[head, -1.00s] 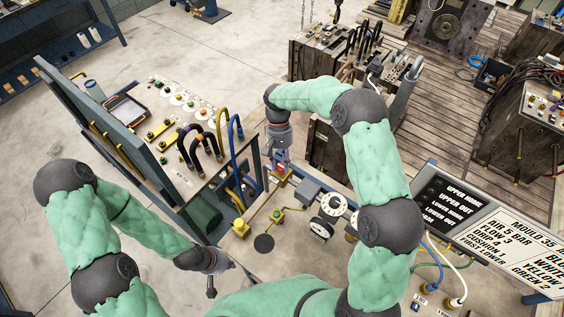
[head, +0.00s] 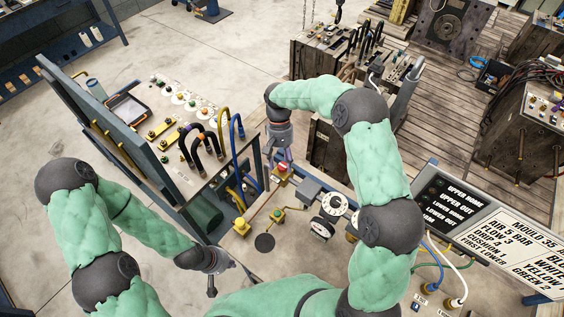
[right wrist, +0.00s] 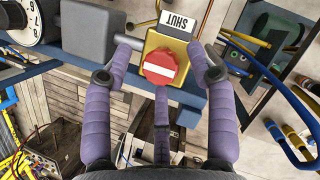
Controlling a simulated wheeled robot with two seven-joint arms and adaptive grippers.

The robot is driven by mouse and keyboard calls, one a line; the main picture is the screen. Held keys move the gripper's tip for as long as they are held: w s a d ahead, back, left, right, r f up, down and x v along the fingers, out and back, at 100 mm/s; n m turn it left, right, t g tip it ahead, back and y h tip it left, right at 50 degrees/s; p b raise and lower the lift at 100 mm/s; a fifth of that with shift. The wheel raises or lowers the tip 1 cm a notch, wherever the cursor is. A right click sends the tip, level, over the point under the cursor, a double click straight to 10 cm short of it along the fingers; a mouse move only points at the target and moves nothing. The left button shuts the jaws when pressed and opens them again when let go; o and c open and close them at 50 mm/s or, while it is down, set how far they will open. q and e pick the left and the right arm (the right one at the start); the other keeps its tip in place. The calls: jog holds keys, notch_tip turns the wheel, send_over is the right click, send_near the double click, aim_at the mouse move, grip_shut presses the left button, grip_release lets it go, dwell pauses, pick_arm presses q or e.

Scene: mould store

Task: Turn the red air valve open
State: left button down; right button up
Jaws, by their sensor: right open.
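The red air valve (right wrist: 160,66) is a round red knob with a white bar, on a brass-yellow body (right wrist: 165,45). In the right wrist view the bar slants slightly down to the right, and a plate above reads SHUT (right wrist: 174,20), upside down. My right gripper (right wrist: 163,78) is open, with purple fingers on the left and right of the knob and a third below it. I see no clear contact. In the head view the valve (head: 283,166) shows just below the right gripper (head: 280,154). My left gripper (head: 221,277) hangs at lower centre, away from the valve; its finger opening is unclear.
A grey box (head: 311,189) and a white dial (head: 334,205) sit right of the valve. Hoses in black, yellow and blue (head: 234,145) stand close on its left. A sign board (head: 500,225) stands at right.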

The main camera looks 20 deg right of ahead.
jog(key=v, duration=1.1)
jog(key=shift+r, duration=0.35)
jog(key=shift+a+f, duration=0.1)
